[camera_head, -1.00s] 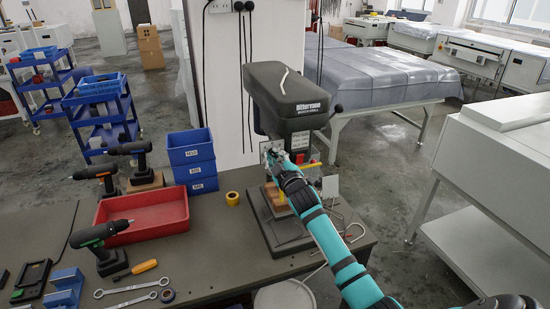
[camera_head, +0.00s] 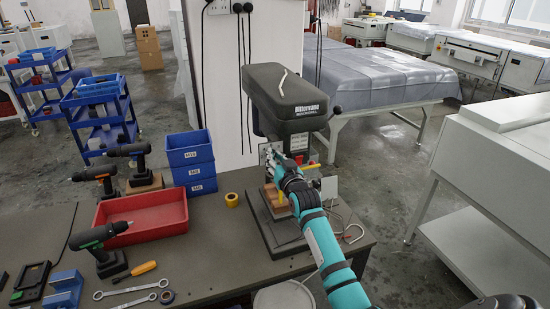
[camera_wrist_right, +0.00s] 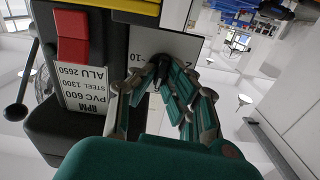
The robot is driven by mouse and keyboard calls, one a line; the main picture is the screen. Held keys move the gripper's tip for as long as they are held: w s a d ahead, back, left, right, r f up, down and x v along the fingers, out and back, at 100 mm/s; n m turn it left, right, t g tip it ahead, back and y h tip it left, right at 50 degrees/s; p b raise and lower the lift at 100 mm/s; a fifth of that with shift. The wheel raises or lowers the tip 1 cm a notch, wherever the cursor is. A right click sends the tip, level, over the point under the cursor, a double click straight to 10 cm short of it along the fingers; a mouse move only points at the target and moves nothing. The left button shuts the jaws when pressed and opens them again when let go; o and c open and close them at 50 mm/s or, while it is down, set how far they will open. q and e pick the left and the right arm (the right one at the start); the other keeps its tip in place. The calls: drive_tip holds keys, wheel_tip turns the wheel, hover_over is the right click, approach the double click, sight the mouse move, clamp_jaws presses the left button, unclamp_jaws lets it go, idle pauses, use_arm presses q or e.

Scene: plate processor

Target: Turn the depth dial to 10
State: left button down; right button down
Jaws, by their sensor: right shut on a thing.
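The drill press (camera_head: 288,98) stands at the back right of the workbench. The depth dial's pale scale plate (camera_head: 266,148) is on its near face. In the right wrist view the plate (camera_wrist_right: 178,44) shows the marks 2 and 10, partly covered by my fingers. My right gripper (camera_head: 276,162) is at the dial. In the right wrist view my right gripper's fingertips (camera_wrist_right: 160,72) are closed around the small dark dial knob (camera_wrist_right: 158,66) in front of the plate. The knob's exact setting is hidden. My left gripper is out of view.
A red switch (camera_wrist_right: 72,38) and a speed label (camera_wrist_right: 80,88) sit beside the dial. A yellow handle (camera_head: 311,166) is close to my right wrist. Blue bins (camera_head: 190,157), a red tray (camera_head: 147,216) and cordless drills lie left on the bench.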

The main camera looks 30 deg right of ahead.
drive_tip(key=m, duration=0.6)
drive_tip(key=m+p, duration=0.1)
drive_tip(key=m, duration=0.5)
drive_tip(key=m+p, duration=0.1)
drive_tip(key=m, duration=0.5)
drive_tip(key=shift+d+r+m, duration=0.15)
drive_tip(key=shift+d+m, duration=0.15)
idle(0.4)
drive_tip(key=c, duration=1.4)
unclamp_jaws()
drive_tip(key=shift+c, duration=0.2)
drive_tip(key=shift+o, duration=0.3)
drive_tip(key=shift+f, duration=0.25)
drive_tip(key=shift+w+f, duration=0.1)
drive_tip(key=shift+f, duration=0.1)
